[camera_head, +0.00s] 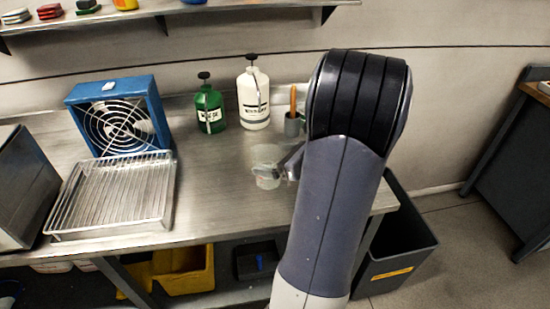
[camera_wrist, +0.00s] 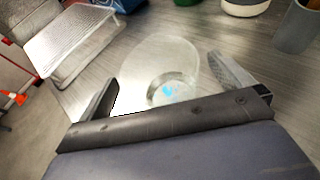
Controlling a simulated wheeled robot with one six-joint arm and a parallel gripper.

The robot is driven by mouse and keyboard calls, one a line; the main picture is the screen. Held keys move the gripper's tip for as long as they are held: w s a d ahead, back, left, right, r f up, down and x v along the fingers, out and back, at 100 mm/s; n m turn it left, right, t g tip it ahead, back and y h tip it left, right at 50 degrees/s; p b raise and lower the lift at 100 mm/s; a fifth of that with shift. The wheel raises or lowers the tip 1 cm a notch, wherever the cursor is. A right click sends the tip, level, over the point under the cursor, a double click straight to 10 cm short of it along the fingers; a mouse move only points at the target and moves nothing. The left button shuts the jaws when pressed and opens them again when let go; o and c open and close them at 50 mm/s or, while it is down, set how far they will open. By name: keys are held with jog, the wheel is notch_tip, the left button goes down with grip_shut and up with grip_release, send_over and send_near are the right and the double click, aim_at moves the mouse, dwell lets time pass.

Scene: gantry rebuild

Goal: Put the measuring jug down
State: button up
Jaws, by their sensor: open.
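The clear measuring jug (camera_head: 265,168) stands upright on the metal bench, left of my arm. In the wrist view the jug (camera_wrist: 165,60) lies between and just beyond the two fingers, with a blue mark on it. My gripper (camera_wrist: 168,82) is open, with one finger on each side of the jug and visible space beside it. In the head view my gripper (camera_head: 284,172) is at the jug's right side, partly hidden by my arm.
On the metal bench (camera_head: 215,190) are a wire rack tray (camera_head: 115,195), a blue fan (camera_head: 120,115), a green bottle (camera_head: 209,108), a white bottle (camera_head: 253,97) and a grey cup (camera_head: 293,125). Bare bench lies between the rack and the jug. A dark bin (camera_head: 400,240) stands at right.

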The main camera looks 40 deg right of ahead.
jog(key=v, duration=1.2)
